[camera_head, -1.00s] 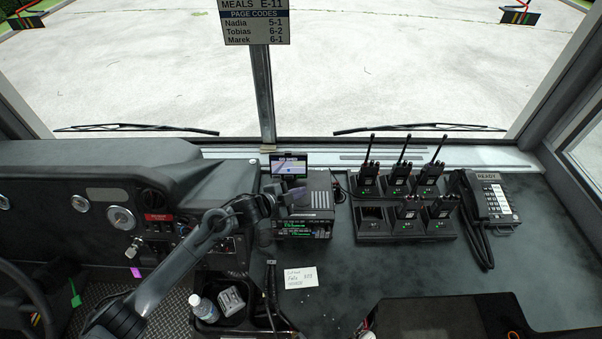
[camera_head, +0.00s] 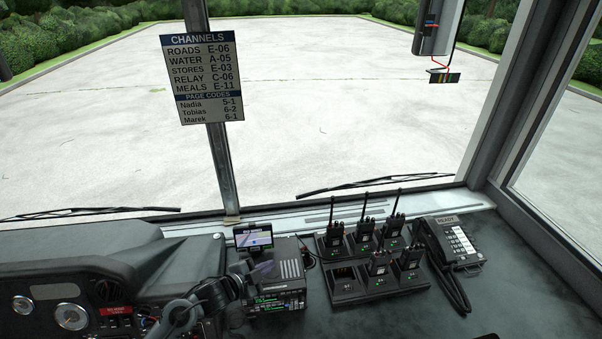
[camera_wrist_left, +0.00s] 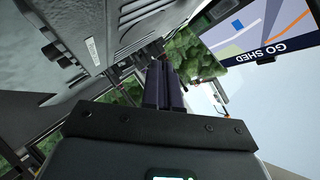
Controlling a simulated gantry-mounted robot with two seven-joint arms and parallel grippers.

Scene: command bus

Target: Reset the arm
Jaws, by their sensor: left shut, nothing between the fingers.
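My left arm comes in at the bottom of the head view. My left gripper (camera_head: 262,270) is in front of the box-shaped radio unit (camera_head: 290,283), below the small map screen (camera_head: 253,237). In the left wrist view my gripper's fingers (camera_wrist_left: 163,85) are together with nothing between them. The map screen, reading "GO SHED", shows at the upper right of that view (camera_wrist_left: 262,30), and a grey unit fills its upper left. My right gripper is not in either view.
Handheld radios (camera_head: 365,232) stand in a charger rack (camera_head: 347,289) right of the radio unit. A desk phone (camera_head: 455,243) is farther right. The dashboard with gauges (camera_head: 72,314) is at left. A channel sign (camera_head: 202,80) hangs on the windscreen post. Dark counter is bare at the lower right.

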